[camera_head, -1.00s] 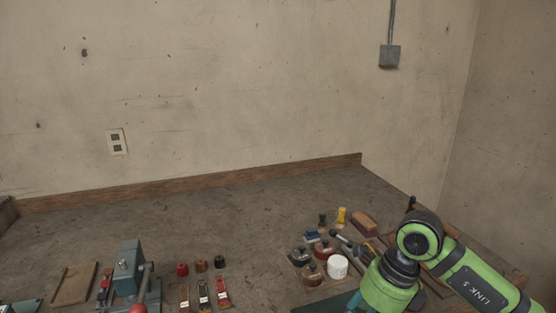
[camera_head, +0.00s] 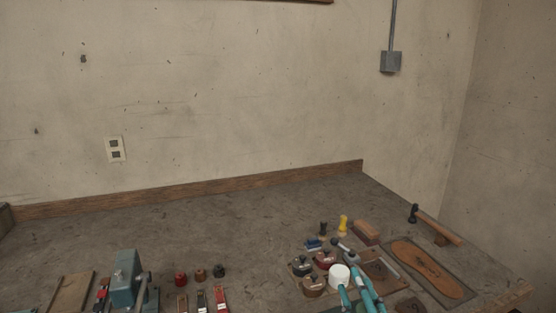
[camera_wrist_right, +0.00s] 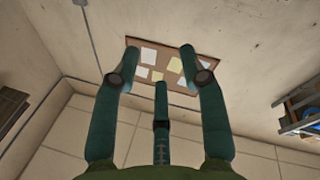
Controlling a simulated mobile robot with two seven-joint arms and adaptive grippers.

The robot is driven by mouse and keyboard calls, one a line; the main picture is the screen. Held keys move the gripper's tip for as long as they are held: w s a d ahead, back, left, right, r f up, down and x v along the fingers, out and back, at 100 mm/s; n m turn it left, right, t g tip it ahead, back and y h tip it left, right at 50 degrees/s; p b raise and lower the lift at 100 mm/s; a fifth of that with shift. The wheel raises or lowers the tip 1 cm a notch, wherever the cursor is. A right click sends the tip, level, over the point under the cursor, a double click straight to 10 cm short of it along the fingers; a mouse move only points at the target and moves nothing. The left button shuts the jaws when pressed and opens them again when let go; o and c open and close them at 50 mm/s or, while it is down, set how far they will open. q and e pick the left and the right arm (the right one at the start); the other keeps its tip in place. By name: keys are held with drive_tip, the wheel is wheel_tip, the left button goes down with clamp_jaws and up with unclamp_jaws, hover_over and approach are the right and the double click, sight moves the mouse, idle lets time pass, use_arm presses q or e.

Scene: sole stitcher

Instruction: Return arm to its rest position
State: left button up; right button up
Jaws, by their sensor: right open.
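My right gripper (camera_head: 358,285) shows only as teal fingers at the bottom edge of the head view, in front of the right part of the bench. In the right wrist view its three fingers (camera_wrist_right: 160,62) are spread apart with nothing between them. They point up toward the wall and a pinned cork board (camera_wrist_right: 172,68). Most of the right arm is out of the head view. My left gripper is not in view.
The bench (camera_head: 250,240) holds a white pot (camera_head: 339,273), several dark round tins, a yellow spool (camera_head: 343,223) and a brown sole (camera_head: 430,269) on a mat. A blue-grey press (camera_head: 126,278) stands at the left. The middle of the bench behind the tools is clear.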

drive_tip(key=s+d+f+m+g+h, duration=0.2)
drive_tip(key=s+d+f+m+g, duration=0.15)
drive_tip(key=f, duration=0.45)
drive_tip(key=s+d+f+m+g+h, duration=0.25)
drive_tip(key=s+f+g, duration=0.25)
drive_tip(key=f, duration=0.4)
drive_tip(key=s+a+f+m+g+y, duration=0.1)
drive_tip(key=s+f+g, duration=0.35)
drive_tip(key=s, duration=0.35)
drive_tip(key=s+f+m+g+y, duration=0.1)
drive_tip(key=s+f+g, duration=0.2)
drive_tip(key=s+f, duration=0.35)
drive_tip(key=s+f+g, duration=0.1)
drive_tip(key=s+f, duration=0.1)
drive_tip(key=f, duration=0.9)
drive_tip(key=s+f, duration=0.3)
drive_tip(key=f, duration=0.9)
drive_tip(key=s+d+f+g, duration=0.1)
drive_tip(key=s+d+f, duration=0.1)
drive_tip(key=s+f, duration=1)
drive_tip(key=shift+s+d+n+g, duration=0.25)
drive_tip(key=shift+s+n+g, duration=0.05)
drive_tip(key=shift+s, duration=0.9)
